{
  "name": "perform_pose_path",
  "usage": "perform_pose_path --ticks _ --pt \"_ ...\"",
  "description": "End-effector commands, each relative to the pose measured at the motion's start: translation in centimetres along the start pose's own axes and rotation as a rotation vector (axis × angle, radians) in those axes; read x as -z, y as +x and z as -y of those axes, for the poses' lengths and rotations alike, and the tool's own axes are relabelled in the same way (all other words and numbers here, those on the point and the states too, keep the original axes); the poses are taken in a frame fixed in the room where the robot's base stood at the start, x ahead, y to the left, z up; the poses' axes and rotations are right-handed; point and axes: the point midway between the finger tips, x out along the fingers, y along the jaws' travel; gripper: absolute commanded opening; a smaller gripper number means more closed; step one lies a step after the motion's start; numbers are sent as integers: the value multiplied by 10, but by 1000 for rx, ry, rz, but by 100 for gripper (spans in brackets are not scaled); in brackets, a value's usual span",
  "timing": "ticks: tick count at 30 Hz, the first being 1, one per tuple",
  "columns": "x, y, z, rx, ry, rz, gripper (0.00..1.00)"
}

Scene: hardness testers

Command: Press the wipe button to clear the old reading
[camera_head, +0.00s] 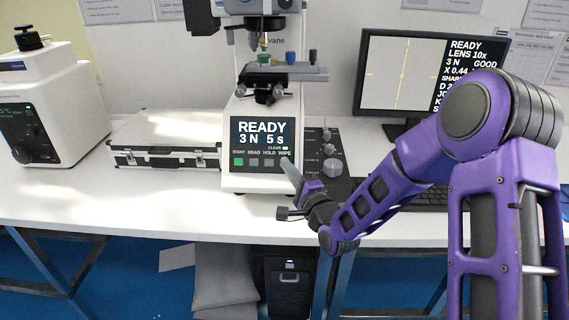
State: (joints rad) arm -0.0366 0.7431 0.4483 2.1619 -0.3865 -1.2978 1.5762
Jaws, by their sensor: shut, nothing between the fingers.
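The hardness tester (232,182) stands on the bench with its small screen (250,134) reading "READY 3 N 5 s" and "CLEAR" beside a lit green mark. Below the screen is a row of buttons labelled START, READ, HOLD and WIPE. The START button (238,162) is green; the READ button (253,162) and HOLD button (268,162) are grey. My gripper (287,164) is shut and empty, its tip directly below the WIPE label. The tip covers the wipe button's place, so I cannot tell whether it touches the button.
A knob panel (334,137) stands just right of the tester, beside my gripper. A silver case (165,139) and a white machine (37,110) are on the left. A monitor (400,75) and a keyboard (430,197) are on the right. The bench front (120,205) is clear.

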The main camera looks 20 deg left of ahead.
Motion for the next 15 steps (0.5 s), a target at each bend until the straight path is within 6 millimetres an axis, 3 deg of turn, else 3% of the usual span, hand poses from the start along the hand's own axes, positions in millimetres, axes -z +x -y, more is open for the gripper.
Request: perform_pose_path --ticks 15 --pt "4 6 -4 0 0 0 0"
